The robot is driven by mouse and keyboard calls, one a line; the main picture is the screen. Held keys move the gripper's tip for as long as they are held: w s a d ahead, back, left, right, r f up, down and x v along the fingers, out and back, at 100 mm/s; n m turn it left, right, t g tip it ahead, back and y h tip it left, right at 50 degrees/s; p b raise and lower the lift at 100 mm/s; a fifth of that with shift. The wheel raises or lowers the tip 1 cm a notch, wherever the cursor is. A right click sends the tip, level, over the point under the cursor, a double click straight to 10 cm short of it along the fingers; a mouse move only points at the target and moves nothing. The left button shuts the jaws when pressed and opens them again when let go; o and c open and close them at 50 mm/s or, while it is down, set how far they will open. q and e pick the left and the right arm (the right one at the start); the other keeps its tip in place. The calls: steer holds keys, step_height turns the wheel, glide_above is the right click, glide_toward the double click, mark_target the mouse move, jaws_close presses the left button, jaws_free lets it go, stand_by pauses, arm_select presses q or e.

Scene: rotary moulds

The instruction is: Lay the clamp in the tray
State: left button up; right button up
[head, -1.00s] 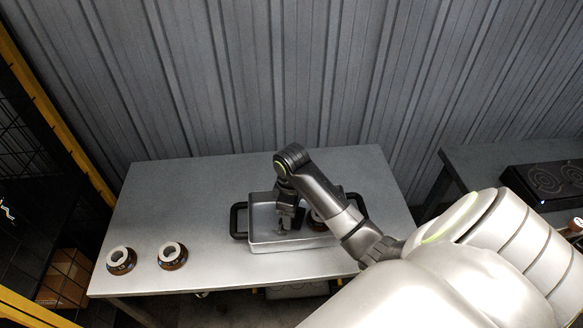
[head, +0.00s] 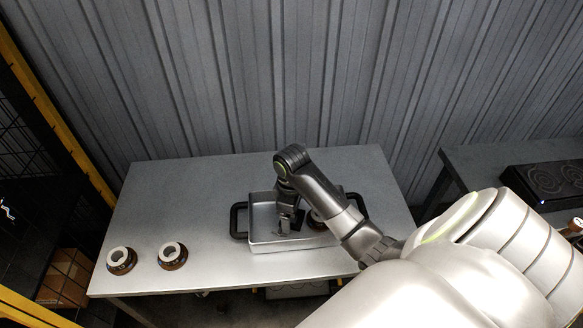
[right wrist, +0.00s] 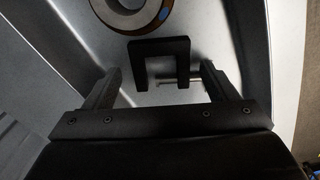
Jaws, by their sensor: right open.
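The clamp (right wrist: 160,46) is a black U-shaped piece with a thin metal pin. In the right wrist view it lies on the floor of the grey metal tray, just beyond and between my right gripper's fingers. The tray (head: 270,246) sits on the table with a black handle at each end. My right gripper (head: 286,228) reaches down into the tray; its two fingers stand apart in the right wrist view (right wrist: 160,82), with a gap to the clamp on each side. My left gripper is not in view.
A ring-shaped part (right wrist: 130,10) lies in the tray near the clamp; my arm partly hides it in the head view. Two similar rings (head: 121,260) (head: 172,255) stand at the table's front left. The table's back left is clear. A dark side table (head: 475,160) stands right.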

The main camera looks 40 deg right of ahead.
mark_target(292, 220)
step_height(292, 220, up, 4)
steer(key=shift+w+f, duration=0.1)
steer(key=shift+f, duration=0.05)
step_height(292, 220, up, 8)
steer(key=p, duration=0.7)
steer(key=shift+f, duration=0.2)
